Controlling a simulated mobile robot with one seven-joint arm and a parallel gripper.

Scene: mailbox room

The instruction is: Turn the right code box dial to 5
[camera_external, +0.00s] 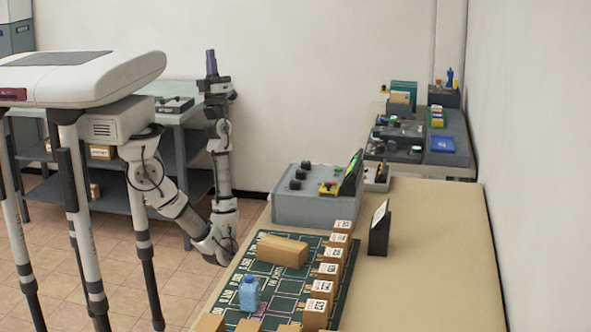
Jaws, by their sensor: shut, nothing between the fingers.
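A grey box (308,211) with several black knobs (295,184) on its sloped top stands at the left edge of the tan table, with a yellow and red part and a green-edged upright panel at its right. I cannot tell whether this is the code box, nor read any dial number. More grey boxes with dark knobs (395,152) stand on the far table, too small to read. My gripper (211,54) points upward at the top of my raised forearm, shut and empty. It is left of and well above the grey box, apart from everything.
A green board (262,271) with several small labelled boxes, a cardboard block (282,251) and a blue bottle (249,293) lies in front of the grey box. A dark stand (380,232) is to its right. The tan table (440,260) is clear at right. A shelf table (180,132) stands behind my arm.

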